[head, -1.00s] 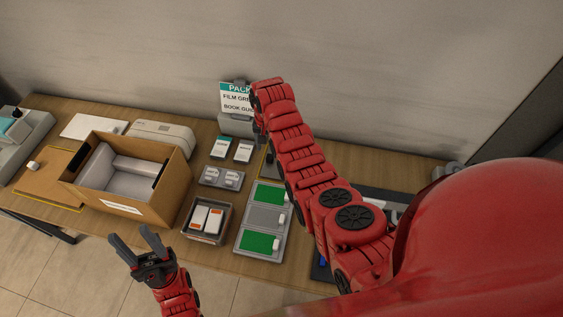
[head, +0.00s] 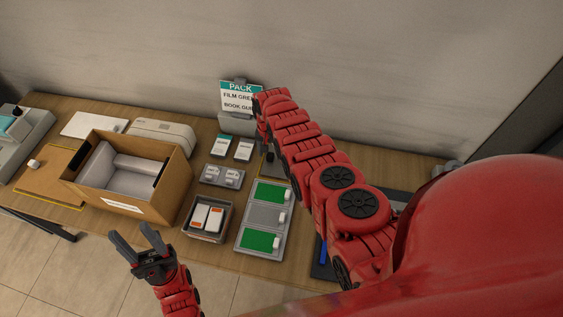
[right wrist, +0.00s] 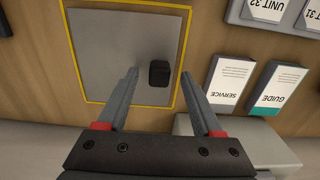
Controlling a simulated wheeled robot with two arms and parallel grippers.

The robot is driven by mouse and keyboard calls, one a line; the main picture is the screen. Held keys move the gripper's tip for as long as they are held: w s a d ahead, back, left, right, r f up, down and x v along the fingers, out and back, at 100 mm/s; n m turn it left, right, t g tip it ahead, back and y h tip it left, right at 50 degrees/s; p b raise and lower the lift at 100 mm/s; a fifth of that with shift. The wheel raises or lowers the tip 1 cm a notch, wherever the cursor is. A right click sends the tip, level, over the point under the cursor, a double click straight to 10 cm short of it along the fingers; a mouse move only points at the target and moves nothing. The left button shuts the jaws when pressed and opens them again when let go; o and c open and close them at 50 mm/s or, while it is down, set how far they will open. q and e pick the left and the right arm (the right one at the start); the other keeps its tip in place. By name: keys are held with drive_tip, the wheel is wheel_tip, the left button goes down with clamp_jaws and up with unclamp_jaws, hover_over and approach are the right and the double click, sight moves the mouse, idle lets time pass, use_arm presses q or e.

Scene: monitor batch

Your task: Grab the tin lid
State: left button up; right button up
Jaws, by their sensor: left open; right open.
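The tin lid looks to be the flat grey square plate (right wrist: 115,55) with a black block-shaped knob (right wrist: 159,73), lying inside a yellow outline on the table in the right wrist view. In the head view only a dark sliver of that area shows beside my right arm. My right gripper (right wrist: 158,76) is open and empty. Its fingers show on either side of the knob in the picture; I cannot tell how far above it they are. My left gripper (head: 131,234) is open and empty in front of the table.
A cardboard box (head: 170,190) stands left of centre. A small bin (head: 190,232) with white and orange packs and a grey tray (head: 247,238) with green panels stand near the front. Cards (right wrist: 230,80) lie beside the plate. A PACK sign (head: 239,103) stands at the back.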

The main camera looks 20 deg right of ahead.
clamp_jaws()
idle(0.3)
drive_tip(key=shift+r, duration=0.2)
